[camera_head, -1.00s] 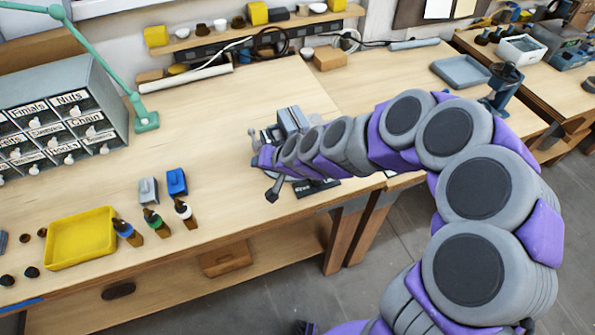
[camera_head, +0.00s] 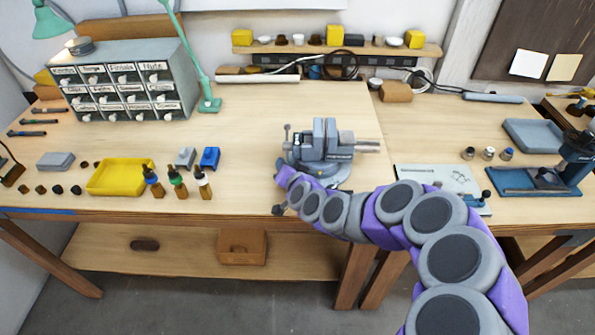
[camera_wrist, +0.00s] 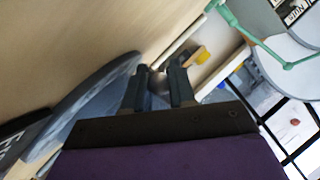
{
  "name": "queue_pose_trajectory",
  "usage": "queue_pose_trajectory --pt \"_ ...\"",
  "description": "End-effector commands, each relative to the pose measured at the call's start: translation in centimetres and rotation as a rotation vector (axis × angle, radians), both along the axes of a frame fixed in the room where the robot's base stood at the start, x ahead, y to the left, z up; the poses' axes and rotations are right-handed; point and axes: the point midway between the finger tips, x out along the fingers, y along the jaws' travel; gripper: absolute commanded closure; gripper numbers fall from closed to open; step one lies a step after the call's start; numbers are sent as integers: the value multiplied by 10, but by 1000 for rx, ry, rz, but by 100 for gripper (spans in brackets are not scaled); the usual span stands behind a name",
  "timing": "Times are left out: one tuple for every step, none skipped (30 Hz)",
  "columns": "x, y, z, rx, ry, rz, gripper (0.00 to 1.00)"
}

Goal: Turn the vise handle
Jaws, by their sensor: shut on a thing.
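The grey vise (camera_head: 325,145) stands on the bench near the front edge, in the middle of the head view. A thin upright bar with a knob, part of the vise handle (camera_head: 287,135), shows at the vise's left side. My gripper (camera_head: 282,172) is low at the vise's left front; its fingers are small and partly hidden there. In the wrist view my gripper (camera_wrist: 159,74) has its two dark fingers close together with a small grey piece of the handle (camera_wrist: 158,84) between them. My arm hides part of the vise's lower front.
A yellow tray (camera_head: 118,178), several small bottles (camera_head: 176,184) and a blue block (camera_head: 210,157) lie left of the vise. A drawer cabinet (camera_head: 125,85) stands behind them. Bench between blue block and vise is clear.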

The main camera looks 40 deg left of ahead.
Motion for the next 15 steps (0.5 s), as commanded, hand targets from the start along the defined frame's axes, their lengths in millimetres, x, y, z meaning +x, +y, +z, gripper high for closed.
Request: queue_pose_trajectory --pt "-5 5 -4 -2 0 10 100" --pt "-5 7 -4 -1 -4 11 100" --pt "-4 8 -5 2 -7 9 100" --pt "-4 9 -5 3 -9 9 100" --pt "-4 10 -5 4 -11 9 100" --pt "-4 11 -5 5 -12 9 100" --pt "-4 11 -5 6 -13 9 100" --pt "-4 11 -5 7 -14 9 100" --pt "-4 12 -5 7 -14 9 100" --pt "-4 12 -5 7 -14 10 100" --pt "-4 12 -5 7 -14 10 100" --pt "-4 12 -5 7 -14 10 100" --pt "-4 12 -5 7 -14 10 100" --pt "-4 12 -5 7 -14 10 100" --pt "-4 12 -5 7 -14 10 100"
